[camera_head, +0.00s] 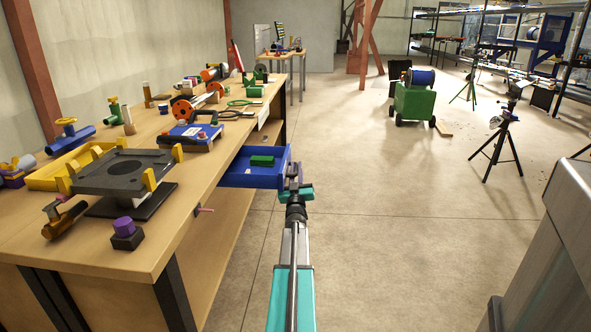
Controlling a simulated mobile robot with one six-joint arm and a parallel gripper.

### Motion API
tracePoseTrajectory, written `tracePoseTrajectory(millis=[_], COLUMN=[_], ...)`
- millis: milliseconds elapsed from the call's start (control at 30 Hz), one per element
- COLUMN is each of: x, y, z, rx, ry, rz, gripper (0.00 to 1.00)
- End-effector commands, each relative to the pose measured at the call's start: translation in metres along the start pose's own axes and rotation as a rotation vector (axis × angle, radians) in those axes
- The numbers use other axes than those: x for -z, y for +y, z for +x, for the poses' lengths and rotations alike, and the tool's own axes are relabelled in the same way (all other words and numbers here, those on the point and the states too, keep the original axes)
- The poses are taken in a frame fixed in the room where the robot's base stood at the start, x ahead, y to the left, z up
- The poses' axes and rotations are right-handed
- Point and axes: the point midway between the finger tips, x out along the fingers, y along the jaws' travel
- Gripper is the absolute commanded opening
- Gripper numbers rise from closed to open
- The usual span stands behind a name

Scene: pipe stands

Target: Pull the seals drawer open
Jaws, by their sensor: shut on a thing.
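A blue drawer (232,180) sticks out from the long side of the wooden workbench, pulled out a good way. A green block (262,161) lies inside it. No readable label shows which drawer this is. My gripper (294,178) is at the drawer's outer front end, at the right, shut on its handle. The handle itself is hidden behind my gripper and wrist. My arm reaches up to it from the bottom of the picture.
The workbench (60,235) carries a dark plate fixture, valves, a blue tray and tools. A small pink handle (204,210) juts from its side, nearer than the drawer. The floor (390,220) to the right is clear; a green cart (413,103) and tripod (503,140) stand farther off.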

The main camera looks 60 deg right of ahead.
Motion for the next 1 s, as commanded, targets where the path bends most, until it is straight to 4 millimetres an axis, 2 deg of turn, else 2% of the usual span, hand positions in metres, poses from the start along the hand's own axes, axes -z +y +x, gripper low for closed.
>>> tracePoseTrajectory(millis=[133, 167, 267, 667, 1000], x=[0.003, 0.003, 0.004, 0.003, 0.004], y=[-0.003, -0.004, -0.006, -0.008, -0.008], z=[0.004, 0.004, 0.003, -0.002, -0.026], rx=[0.001, 0.002, 0.005, 0.007, 0.007], ry=[0.004, 0.004, 0.005, 0.004, 0.002], rz=[0.000, 0.000, 0.001, 0.002, 0.002], gripper=[0.00, 0.17, 0.33, 0.33, 0.33])
